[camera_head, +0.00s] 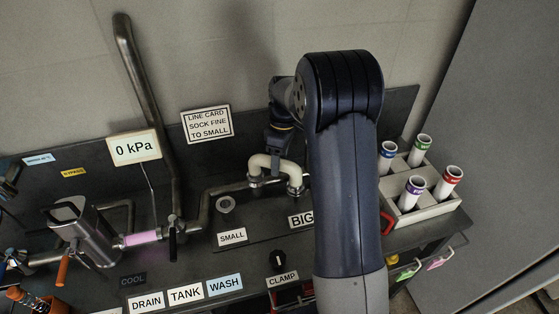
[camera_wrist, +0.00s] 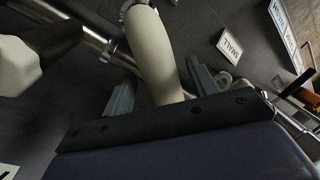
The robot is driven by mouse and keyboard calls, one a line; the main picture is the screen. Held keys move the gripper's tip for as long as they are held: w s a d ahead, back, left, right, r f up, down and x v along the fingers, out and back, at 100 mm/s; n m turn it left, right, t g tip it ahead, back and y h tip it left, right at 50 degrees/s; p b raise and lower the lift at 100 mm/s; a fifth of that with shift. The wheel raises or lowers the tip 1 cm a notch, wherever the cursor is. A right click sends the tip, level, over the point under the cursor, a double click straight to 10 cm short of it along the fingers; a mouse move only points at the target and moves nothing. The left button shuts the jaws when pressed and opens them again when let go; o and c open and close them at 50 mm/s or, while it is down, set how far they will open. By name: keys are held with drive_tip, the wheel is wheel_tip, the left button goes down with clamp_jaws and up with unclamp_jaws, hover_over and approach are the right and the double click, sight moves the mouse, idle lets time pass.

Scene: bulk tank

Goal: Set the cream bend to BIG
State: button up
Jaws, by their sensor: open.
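The cream bend (camera_head: 270,161) is a pale U-shaped pipe on the dark bench in the head view. Its left leg stands by the steel pipe's end, and its right leg comes down behind the BIG label (camera_head: 301,220). I cannot tell whether that leg is seated. The port behind the SMALL label (camera_head: 232,237) is uncovered. My gripper (camera_head: 280,142) is above the bend, partly hidden by my arm. In the wrist view the bend (camera_wrist: 150,45) runs between the two open fingers of my gripper (camera_wrist: 160,90); contact is unclear.
A line card (camera_head: 206,124) on the back panel reads SOCK FINE TO SMALL. A gauge sign (camera_head: 135,148) reads 0 kPa. A black knob (camera_head: 278,260) sits by the CLAMP label (camera_head: 283,279). A crate (camera_head: 433,209) with capped tubes stands right of my arm.

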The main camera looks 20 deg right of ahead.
wheel_tip(320, 180, up, 10)
drive_tip(key=w+d, duration=0.1)
drive_tip(key=shift+w+r+b, duration=0.15)
drive_tip(key=shift+w+b, duration=0.15)
drive_tip(key=shift+w, duration=0.05)
drive_tip(key=shift+d, duration=0.1)
drive_tip(key=f, duration=0.3)
drive_tip(key=s+f, duration=0.1)
drive_tip(key=f, duration=0.3)
drive_tip(key=a+f, duration=0.1)
drive_tip(key=f, duration=0.2)
drive_tip(key=shift+s+a+f+p, duration=0.1)
drive_tip(key=shift+s+f+p, duration=0.1)
drive_tip(key=shift+s+p, duration=0.2)
drive_tip(key=shift+f, duration=0.2)
drive_tip(key=shift+s+a, duration=0.1)
drive_tip(key=shift+s, duration=0.05)
